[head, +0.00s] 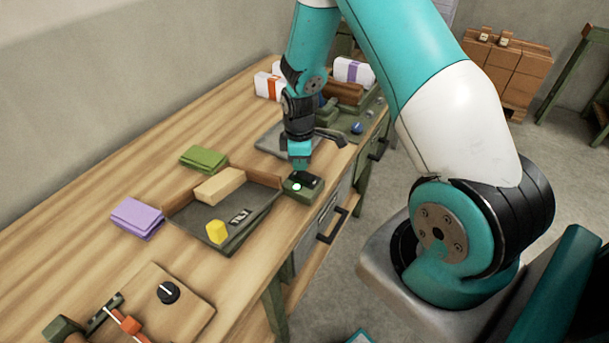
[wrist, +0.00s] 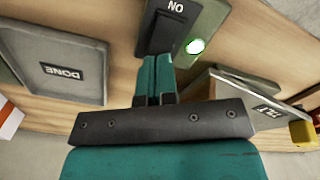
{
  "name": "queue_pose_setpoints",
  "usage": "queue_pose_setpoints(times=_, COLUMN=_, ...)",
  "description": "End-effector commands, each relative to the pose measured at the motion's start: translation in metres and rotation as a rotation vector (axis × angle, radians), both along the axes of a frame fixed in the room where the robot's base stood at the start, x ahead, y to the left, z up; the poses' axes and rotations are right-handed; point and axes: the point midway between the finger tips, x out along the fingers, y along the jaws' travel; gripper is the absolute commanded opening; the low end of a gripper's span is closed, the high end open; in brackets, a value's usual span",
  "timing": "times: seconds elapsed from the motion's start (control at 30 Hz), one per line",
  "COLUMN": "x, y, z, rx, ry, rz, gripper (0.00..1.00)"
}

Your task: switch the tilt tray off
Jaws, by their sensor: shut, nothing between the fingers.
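The tilt tray (head: 262,212) is a shallow dark tray with a TILT label; it also shows at the right in the wrist view (wrist: 232,88). A tan block (head: 220,185) and a yellow block (head: 216,232) are in it. Beside its right corner is a small green switch box (head: 290,193) with a black rocker (wrist: 170,25) marked ON and a glowing pale lamp (wrist: 196,47). My gripper (head: 300,170) is shut and empty, pointing down at the box. In the wrist view the fingertips (wrist: 156,60) are at the rocker's near end; contact cannot be told.
A grey tray marked DONE (wrist: 45,85) lies behind my gripper. A green pad (head: 203,158) and a purple pad (head: 137,217) lie left of the tilt tray. A wooden board with a black knob (head: 168,292) is at the front. Drawer handles (head: 330,226) project from the bench front.

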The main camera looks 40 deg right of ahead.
Motion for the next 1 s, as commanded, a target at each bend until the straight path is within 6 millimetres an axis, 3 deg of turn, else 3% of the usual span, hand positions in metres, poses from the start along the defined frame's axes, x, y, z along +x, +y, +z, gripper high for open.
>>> queue_pose_setpoints(times=1.0, x=0.0, y=0.0, z=-0.016, rx=0.0, ry=0.0, rz=0.0, gripper=0.0)
